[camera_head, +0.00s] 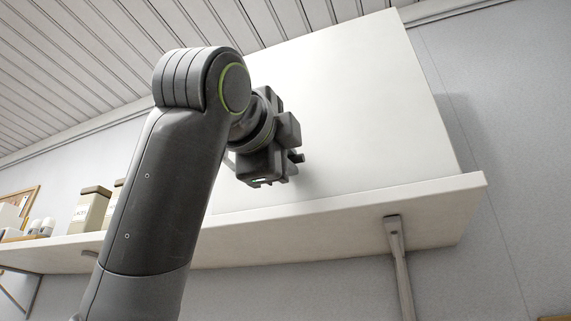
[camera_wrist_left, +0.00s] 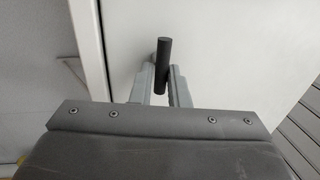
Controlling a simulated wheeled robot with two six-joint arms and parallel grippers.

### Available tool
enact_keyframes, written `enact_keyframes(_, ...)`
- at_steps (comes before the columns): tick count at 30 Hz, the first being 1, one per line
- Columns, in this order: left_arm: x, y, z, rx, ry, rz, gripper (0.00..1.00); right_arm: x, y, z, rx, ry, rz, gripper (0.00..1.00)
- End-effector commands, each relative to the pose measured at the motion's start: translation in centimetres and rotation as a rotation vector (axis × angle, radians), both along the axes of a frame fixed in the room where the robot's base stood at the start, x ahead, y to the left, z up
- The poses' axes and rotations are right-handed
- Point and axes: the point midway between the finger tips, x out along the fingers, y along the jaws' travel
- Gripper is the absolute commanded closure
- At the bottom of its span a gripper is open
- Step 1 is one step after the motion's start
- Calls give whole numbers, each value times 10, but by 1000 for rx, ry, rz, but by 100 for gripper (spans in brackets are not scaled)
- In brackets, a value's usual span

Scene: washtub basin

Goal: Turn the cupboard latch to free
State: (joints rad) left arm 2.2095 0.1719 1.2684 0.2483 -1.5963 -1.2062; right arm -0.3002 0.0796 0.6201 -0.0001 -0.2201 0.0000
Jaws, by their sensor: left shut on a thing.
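The cupboard (camera_head: 370,105) is a large white box with a plain flat face, standing on a white shelf. The latch (camera_wrist_left: 164,54) shows in the left wrist view as a short dark rod against the white cupboard face. My left gripper (camera_head: 290,163) is at the cupboard face in the head view. In the left wrist view its two grey fingers (camera_wrist_left: 163,80) are closed around the lower part of the rod, which stands nearly upright in that picture. The latch's base is hidden behind the fingers. My right gripper is in neither view.
The white shelf (camera_head: 350,203) runs under the cupboard, held by a bracket (camera_head: 396,250). Canisters (camera_head: 91,210) and small jars (camera_head: 41,228) stand on it at the left. The wall to the right of the cupboard is bare.

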Motion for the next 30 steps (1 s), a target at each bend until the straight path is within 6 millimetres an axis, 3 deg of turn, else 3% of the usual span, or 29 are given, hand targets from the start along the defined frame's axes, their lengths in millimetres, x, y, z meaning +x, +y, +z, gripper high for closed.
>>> enact_keyframes(13,0,0,0,9,-4,0,100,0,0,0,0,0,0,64)
enact_keyframes(14,0,0,0,9,-4,0,81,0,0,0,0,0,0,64)
enact_keyframes(18,0,0,0,9,-4,0,63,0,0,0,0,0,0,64)
enact_keyframes(30,-8,3,-3,7,-5,0,63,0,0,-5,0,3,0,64)
